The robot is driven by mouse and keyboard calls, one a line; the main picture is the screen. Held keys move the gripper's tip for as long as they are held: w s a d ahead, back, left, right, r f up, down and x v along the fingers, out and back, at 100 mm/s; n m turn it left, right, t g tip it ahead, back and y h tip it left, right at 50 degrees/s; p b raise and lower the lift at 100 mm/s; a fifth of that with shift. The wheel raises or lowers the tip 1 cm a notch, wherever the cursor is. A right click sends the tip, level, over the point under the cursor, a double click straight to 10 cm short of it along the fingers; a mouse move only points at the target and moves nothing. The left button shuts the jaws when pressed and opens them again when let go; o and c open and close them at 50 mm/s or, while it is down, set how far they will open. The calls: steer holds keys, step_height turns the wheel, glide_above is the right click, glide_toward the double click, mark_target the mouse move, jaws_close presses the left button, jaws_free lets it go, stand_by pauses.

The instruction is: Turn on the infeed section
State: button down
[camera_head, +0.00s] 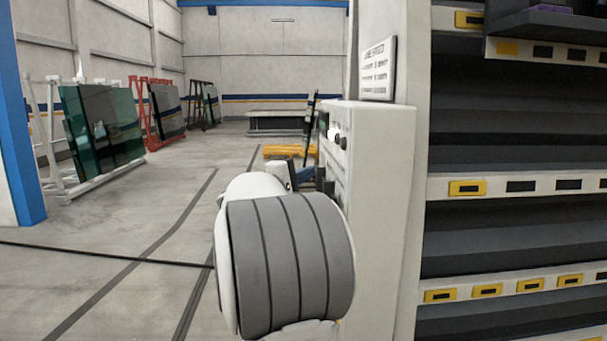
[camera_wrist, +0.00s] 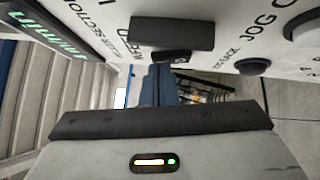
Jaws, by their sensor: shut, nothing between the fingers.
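The control box (camera_head: 375,175) is a pale cabinet with knobs on its left-facing side, seen steeply from the side in the head view. In the wrist view its lettered panel (camera_wrist: 225,50) fills the top, tilted. One label ends in "SECTION", but its first part is cut off or hard to read. A dark block-shaped control (camera_wrist: 172,32) and a smaller dark piece (camera_wrist: 172,57) show at the centre. My gripper (camera_wrist: 158,72) is shut and empty, with blue fingers close to the panel below these controls. Contact cannot be told. In the head view my arm hides most of the gripper.
A green "m/min" display (camera_wrist: 55,32) and round black knob (camera_wrist: 252,67) are on the panel. A sign (camera_head: 378,70) stands above the box. Shelving (camera_head: 510,187) is close on the right. Glass racks (camera_head: 105,130) stand at left; floor between is mostly open.

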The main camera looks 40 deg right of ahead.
steer(key=shift+d, duration=0.1)
steer(key=w+a+r+b, duration=0.1)
steer(key=a+r+b, duration=0.1)
steer(key=a, duration=1.1)
steer(key=shift+w+b, duration=0.25)
steer(key=shift+b, duration=0.3)
steer(key=s+a+f+y, duration=0.5)
steer(key=a+f, duration=0.1)
steer(key=f, duration=0.5)
steer(key=s+a+f+y, duration=0.5)
steer(key=a+f+y, duration=0.1)
steer(key=f, duration=0.5)
steer(key=s+a+f+m+y, duration=0.1)
steer(key=s+a+f+y, duration=0.3)
steer(key=a, duration=0.4)
steer(key=s+a+f+m+t+y, duration=0.1)
steer(key=s+a+f+y, duration=0.3)
steer(key=a+f, duration=0.3)
steer(key=shift+s+a, duration=0.55)
steer(key=shift+s, duration=0.1)
